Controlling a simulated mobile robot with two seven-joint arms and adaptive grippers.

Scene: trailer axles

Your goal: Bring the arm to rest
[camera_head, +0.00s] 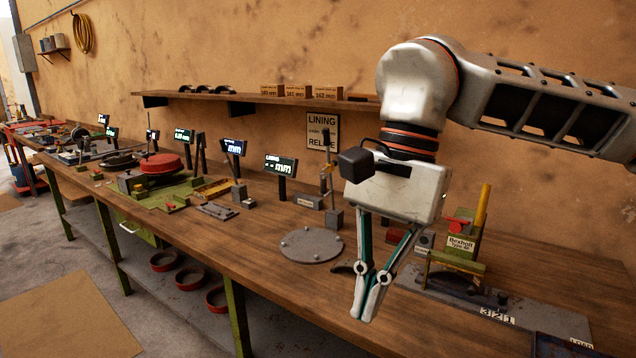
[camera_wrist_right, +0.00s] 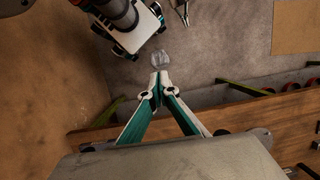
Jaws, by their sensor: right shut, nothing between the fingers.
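My right gripper (camera_head: 366,303) hangs from the arm that comes in from the upper right in the head view. Its fingers point down over the front part of the wooden workbench (camera_head: 190,238) and are shut with nothing between them. In the right wrist view the fingertips of my right gripper (camera_wrist_right: 160,76) meet beyond the bench's edge, with the floor below. The small tips of another gripper, my left one (camera_wrist_right: 183,14), show at the top of that view. Whether it is open is hard to tell. My left arm does not show in the head view.
A round grey plate (camera_head: 311,245) lies left of the right gripper. A yellow and green fixture (camera_head: 458,250) stands on a base plate to its right. Gauges and displays (camera_head: 281,165) line the bench. A shelf (camera_head: 260,97) runs along the wall. The floor in front is open.

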